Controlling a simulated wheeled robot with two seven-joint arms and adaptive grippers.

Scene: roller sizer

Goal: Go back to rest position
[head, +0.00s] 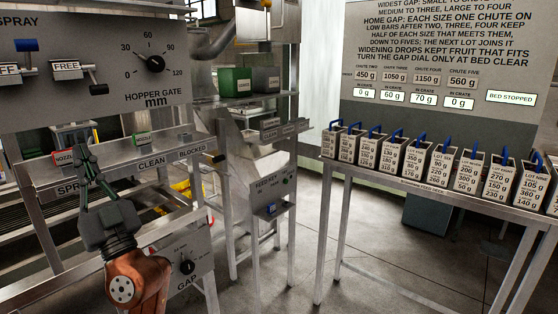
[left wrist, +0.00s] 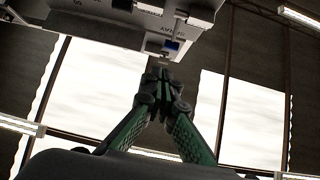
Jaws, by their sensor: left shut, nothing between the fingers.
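My left gripper (head: 84,155) is raised in front of the machine at the left of the head view, pointing up. Its fingers are together with nothing between them. It stands in front of the shelf with the spray and clean labels, below the hopper gate panel (head: 100,95). In the left wrist view the two green-sided fingers (left wrist: 163,78) meet at their tips, below the underside of a panel (left wrist: 165,25). I cannot tell whether the fingertips touch anything on the machine. My right gripper is in neither view.
A gap dial panel (head: 190,262) is right of my left wrist. A feed key box (head: 270,195) stands in the middle. A rack table (head: 440,188) at the right bears several lot boxes with blue handles. A board (head: 455,60) reads "bed stopped". Floor (head: 375,285) shows between the stands.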

